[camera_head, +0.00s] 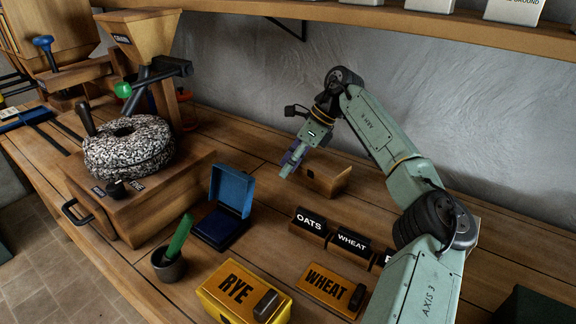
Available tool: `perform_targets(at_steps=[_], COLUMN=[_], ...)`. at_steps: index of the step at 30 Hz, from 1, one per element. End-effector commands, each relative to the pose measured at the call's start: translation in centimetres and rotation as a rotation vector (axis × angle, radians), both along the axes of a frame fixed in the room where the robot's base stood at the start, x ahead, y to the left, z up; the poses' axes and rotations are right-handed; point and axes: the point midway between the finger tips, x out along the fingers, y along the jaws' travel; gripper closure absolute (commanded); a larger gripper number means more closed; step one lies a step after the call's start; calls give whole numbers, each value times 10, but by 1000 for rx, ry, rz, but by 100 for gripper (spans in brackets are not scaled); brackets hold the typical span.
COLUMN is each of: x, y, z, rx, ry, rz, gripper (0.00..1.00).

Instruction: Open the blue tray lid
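The blue tray (220,230) sits on the wooden bench, left of centre and right of the millstone. Its lid (232,190) stands raised, nearly upright, at the back of the tray. The dark blue inside of the tray shows and looks empty. My gripper (287,170) is in the air, above and to the right of the lid, apart from it. It points down and to the left, with purple parts near its fingers. The fingers are too small to tell whether they are open or shut. I see nothing clearly held.
A dark cup (168,266) with a green-handled tool stands left of the tray. A yellow RYE box (235,306) and a WHEAT box (328,290) lie in front. Labelled blocks (310,222) stand to the right. A speckled millstone (128,148) rests on a wooden base. A small wooden box (325,180) stands behind.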

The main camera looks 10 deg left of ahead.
Motion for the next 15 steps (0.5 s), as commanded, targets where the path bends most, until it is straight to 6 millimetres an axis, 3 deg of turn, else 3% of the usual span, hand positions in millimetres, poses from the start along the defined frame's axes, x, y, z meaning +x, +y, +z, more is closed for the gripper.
perform_targets(at_steps=[9, 15], x=[12, 17], y=[-22, -32], z=[42, 59], rx=[0, 0], ry=[-3, -2], rz=[-3, -1], gripper=[61, 61])
